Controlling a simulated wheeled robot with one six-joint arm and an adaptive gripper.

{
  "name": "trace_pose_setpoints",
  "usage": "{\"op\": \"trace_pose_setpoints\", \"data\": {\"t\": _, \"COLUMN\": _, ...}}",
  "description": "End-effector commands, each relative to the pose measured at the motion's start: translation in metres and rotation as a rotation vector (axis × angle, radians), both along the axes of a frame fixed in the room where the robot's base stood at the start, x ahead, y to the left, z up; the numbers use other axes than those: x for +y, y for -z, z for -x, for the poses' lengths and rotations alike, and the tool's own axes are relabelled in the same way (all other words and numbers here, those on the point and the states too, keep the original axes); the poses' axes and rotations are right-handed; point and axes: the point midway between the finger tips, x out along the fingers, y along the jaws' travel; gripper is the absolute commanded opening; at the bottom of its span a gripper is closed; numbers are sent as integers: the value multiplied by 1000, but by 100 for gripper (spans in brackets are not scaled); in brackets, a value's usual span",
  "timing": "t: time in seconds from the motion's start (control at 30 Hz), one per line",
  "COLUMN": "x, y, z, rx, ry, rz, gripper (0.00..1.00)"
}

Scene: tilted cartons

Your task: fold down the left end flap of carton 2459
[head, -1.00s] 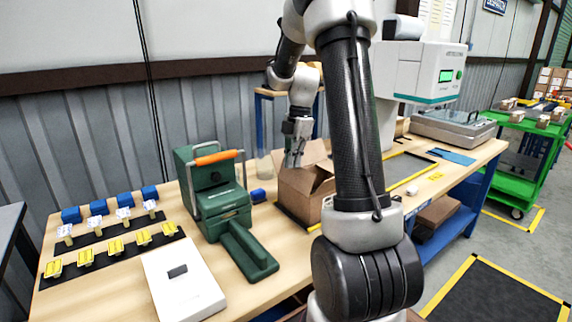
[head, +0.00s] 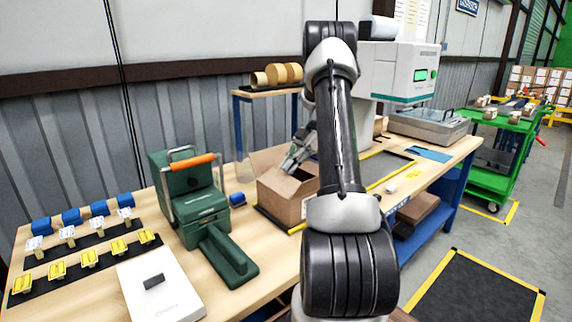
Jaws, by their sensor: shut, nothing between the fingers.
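The carton (head: 284,203) is an open brown cardboard box on the bench, left of my arm. A printed mark shows on its front right side, too small to read as 2459. A raised flap (head: 267,160) stands at its back left. My gripper (head: 289,170) is shut with nothing in it. It slants down to the left over the carton's opening, close to the upper flaps. I cannot tell whether it touches cardboard. My arm hides the carton's right part and the flaps there.
A green machine with an orange handle (head: 192,160) stands left of the carton, with a small blue item (head: 238,199) between them. A white press (head: 400,72) stands behind my arm. A shelf with tape rolls (head: 277,74) is at the back. Bench space in front of the carton is clear.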

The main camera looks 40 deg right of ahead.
Motion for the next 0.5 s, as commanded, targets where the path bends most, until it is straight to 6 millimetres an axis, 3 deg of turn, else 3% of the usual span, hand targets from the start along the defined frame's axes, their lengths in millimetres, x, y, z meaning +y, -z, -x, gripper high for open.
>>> {"op": "trace_pose_setpoints", "data": {"t": 0.5, "x": -7, "y": 9, "z": 0, "rx": 1, "ry": -1, "rz": 3, "gripper": 0}}
